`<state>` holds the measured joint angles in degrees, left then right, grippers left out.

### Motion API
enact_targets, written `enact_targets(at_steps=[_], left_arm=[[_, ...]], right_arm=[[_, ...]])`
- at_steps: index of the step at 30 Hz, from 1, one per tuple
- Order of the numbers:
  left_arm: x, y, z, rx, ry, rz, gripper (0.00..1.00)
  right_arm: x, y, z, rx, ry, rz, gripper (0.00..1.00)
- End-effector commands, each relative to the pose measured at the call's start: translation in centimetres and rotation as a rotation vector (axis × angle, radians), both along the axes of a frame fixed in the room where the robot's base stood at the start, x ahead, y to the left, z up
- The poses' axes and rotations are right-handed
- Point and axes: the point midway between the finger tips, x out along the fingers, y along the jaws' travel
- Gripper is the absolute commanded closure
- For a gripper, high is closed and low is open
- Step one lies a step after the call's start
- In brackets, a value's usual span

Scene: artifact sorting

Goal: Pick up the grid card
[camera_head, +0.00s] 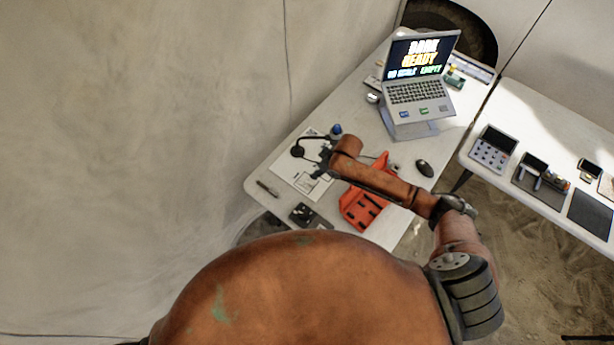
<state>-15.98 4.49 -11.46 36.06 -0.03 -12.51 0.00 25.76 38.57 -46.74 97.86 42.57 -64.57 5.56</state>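A white sheet (287,182) with dark line markings lies at the left end of the near table. I cannot tell whether this sheet is the grid card; no other card with a clear grid shows. My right arm comes in from the right, and its dark gripper (321,163) is over the right part of the sheet, hiding some of it. The gripper is small and dark here, so its fingers and anything between them cannot be made out. My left gripper is not in view.
On the near table (262,176) are an orange-red tray (355,208), a black mouse (424,168), a blue-capped item (336,131), a dark box (302,214) and a laptop (418,75) on a stand. A second table (520,100) at right holds several devices.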

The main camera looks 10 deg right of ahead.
Motion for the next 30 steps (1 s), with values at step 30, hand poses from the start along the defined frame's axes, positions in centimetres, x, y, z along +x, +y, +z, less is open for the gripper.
enact_targets(at_steps=[30], left_arm=[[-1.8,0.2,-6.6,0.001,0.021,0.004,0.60]], right_arm=[[0.6,0.8,-10.9,0.001,0.006,-0.020,0.68]])
